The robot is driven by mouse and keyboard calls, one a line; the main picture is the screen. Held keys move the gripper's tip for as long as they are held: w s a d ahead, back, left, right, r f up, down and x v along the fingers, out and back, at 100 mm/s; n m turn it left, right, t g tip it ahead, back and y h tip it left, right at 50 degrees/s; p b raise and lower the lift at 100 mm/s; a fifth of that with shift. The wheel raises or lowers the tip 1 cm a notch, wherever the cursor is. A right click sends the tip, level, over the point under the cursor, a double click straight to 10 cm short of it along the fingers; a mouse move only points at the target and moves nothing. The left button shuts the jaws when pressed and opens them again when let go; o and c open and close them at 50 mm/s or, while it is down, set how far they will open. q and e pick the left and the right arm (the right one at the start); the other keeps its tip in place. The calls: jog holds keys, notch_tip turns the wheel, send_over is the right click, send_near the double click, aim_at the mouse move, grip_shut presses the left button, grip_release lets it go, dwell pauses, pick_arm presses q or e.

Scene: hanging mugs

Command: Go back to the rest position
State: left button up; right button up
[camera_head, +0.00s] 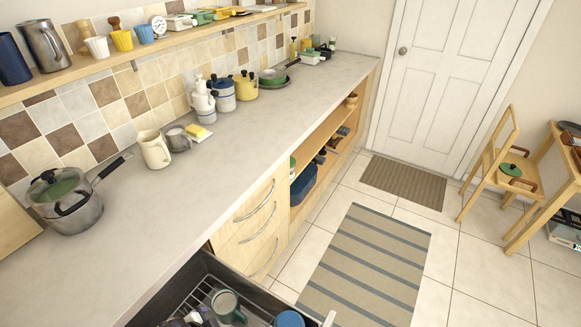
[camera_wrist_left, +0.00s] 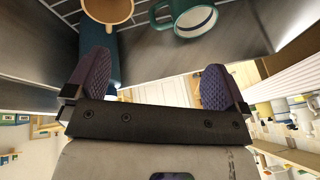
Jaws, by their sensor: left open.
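My left gripper (camera_wrist_left: 156,62) shows in the left wrist view, its two dark ridged fingers spread wide with nothing between them. Beyond the fingers, a green mug with a pale inside (camera_wrist_left: 190,18) and a mug with a tan inside (camera_wrist_left: 108,10) lie at the top of that view. In the head view, a green mug (camera_head: 226,306) stands in the open dark drawer (camera_head: 190,275) at the bottom, on a wire rack. A blue mug (camera_head: 289,319) is at the drawer's right, cut off by the frame edge.
The long counter (camera_head: 130,235) holds a steel pot (camera_head: 68,203), a cream pitcher (camera_head: 154,149) and a yellow pot (camera_head: 244,86). A wall shelf (camera_head: 150,50) carries cups. A striped rug (camera_head: 368,265) lies on open floor. A wooden chair (camera_head: 495,165) stands at the right.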

pick_arm(q)
notch_tip(320, 180, up, 10)
jog(key=w+f+n+t+p, duration=0.1)
jog(key=w+n+t+p, duration=0.1)
jog(key=n+t, duration=0.1)
jog(key=s+a+r+n+y+p, duration=0.2)
jog(key=s+r+n, duration=0.1)
jog(key=s, duration=0.2)
jog(key=s+f+n+g+p, duration=0.1)
jog(key=s+f+g+p, duration=0.1)
jog(key=s, duration=0.6)
jog(key=s+f+n+g+p, duration=0.1)
jog(key=s+f+g+p, duration=0.1)
jog(key=s, duration=0.7)
jog(key=shift+f+n+h+p, duration=0.4)
jog(key=shift+f+p, duration=0.15)
jog(key=shift+p, duration=0.25)
jog(key=shift+a, duration=0.1)
